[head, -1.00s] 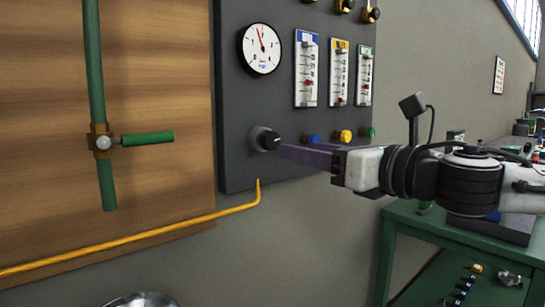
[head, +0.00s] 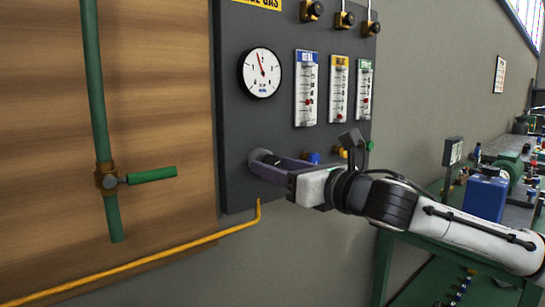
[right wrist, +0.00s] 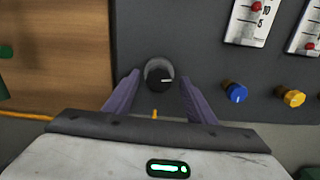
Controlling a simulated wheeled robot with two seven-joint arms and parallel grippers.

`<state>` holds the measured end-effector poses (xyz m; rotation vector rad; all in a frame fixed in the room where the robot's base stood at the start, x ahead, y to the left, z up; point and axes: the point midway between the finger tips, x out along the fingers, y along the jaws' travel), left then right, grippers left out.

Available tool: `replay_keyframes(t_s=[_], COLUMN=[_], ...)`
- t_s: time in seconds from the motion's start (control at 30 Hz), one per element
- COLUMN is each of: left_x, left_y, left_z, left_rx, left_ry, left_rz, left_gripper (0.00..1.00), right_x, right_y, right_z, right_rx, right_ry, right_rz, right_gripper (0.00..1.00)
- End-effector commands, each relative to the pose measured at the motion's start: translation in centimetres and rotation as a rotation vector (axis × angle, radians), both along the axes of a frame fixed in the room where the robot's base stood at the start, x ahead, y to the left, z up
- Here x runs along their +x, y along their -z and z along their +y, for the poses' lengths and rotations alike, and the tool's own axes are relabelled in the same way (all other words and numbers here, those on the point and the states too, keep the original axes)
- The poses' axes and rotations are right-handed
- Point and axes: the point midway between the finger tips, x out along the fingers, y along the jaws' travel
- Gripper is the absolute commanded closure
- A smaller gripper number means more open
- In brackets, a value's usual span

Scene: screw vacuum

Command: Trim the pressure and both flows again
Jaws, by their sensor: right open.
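The pressure gauge (head: 261,72) is round and white; its needle points up and slightly left. The black knob (right wrist: 159,78) below it has a white mark pointing right in the right wrist view. My right gripper (right wrist: 160,82) is open, its purple fingers on either side of this knob; I cannot tell if they touch it. Three flow tubes, blue-topped (head: 306,88), yellow-topped (head: 338,88) and green-topped (head: 364,90), have red floats low in their scales. Below them are a blue knob (right wrist: 235,92) and a yellow knob (right wrist: 292,98). My left gripper is not in view.
A green pipe with a green-handled valve (head: 109,180) is on the wooden board (head: 155,70) at left. A yellow pipe (head: 150,242) runs below the panel. A green bench (head: 400,245) with equipment, including a blue box (head: 485,197), stands at right.

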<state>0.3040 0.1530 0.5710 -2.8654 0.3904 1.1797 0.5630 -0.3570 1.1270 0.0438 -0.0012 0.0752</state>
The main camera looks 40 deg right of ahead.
Motion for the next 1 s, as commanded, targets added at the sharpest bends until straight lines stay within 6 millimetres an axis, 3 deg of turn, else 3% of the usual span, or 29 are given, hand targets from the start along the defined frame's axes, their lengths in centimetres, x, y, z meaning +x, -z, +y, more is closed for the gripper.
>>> replay_keyframes(t_s=[0.2, 0.53, 0.8, 1.0], left_x=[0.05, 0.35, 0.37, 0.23], left_y=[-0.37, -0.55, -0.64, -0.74], left_z=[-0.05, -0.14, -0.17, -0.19], left_rx=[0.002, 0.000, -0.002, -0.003], left_ry=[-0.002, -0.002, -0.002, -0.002], left_rz=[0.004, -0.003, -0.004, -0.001], left_gripper=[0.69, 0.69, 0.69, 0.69], right_x=[1.26, 1.42, 1.41, 1.40], right_y=[0.01, 0.11, 0.11, 0.08], right_z=[0.25, 0.29, 0.30, 0.31], right_rx=[0.000, -0.002, -0.002, 0.011], right_ry=[-0.002, -0.002, -0.003, -0.003], right_rz=[0.002, 0.002, 0.002, 0.004], right_gripper=[0.50, 0.50, 0.91, 0.91])
